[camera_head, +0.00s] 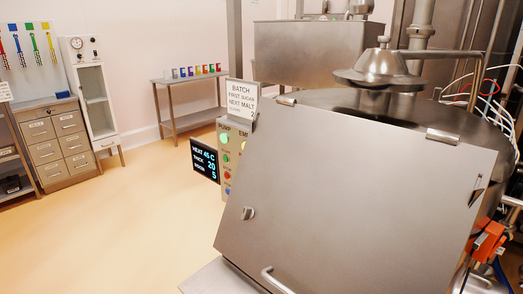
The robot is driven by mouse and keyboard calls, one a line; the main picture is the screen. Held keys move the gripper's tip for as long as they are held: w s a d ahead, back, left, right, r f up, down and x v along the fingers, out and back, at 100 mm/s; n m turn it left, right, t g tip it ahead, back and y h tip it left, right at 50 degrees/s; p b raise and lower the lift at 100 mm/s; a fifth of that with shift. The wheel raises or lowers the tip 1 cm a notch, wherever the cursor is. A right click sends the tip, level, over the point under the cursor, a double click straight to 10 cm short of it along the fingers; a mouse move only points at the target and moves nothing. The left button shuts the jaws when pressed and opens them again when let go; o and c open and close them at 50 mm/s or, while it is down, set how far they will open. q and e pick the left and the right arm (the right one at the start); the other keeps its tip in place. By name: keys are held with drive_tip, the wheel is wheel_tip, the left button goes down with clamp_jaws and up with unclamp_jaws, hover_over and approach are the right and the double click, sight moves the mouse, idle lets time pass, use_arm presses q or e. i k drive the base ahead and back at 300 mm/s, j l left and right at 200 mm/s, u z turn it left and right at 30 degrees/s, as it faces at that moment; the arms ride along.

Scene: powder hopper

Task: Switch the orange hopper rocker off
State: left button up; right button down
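No rocker switch can be made out for certain. An orange part (488,242) sits at the lower right edge, beside the big steel vessel and partly hidden; I cannot tell whether it belongs to the hopper rocker. A steel hopper-like bin (310,52) stands at the back, behind the vessel, and no switch shows on it. A control panel (225,160) with green, red and blue buttons is partly covered by a large grey steel panel (360,200). Neither of my grippers is in view.
The grey panel, with a knob (247,213) and a bar handle (278,281), fills the foreground. Behind it is the round vessel top (400,105) with a domed cap (382,65). A dark display (205,160) juts left. Loose cables hang at right. The floor (130,220) at left is clear.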

sight(498, 248)
drive_tip(key=z, duration=1.6)
drive_tip(key=k+l+u, duration=0.1)
drive_tip(key=k+l, duration=0.1)
drive_tip(key=l, duration=0.1)
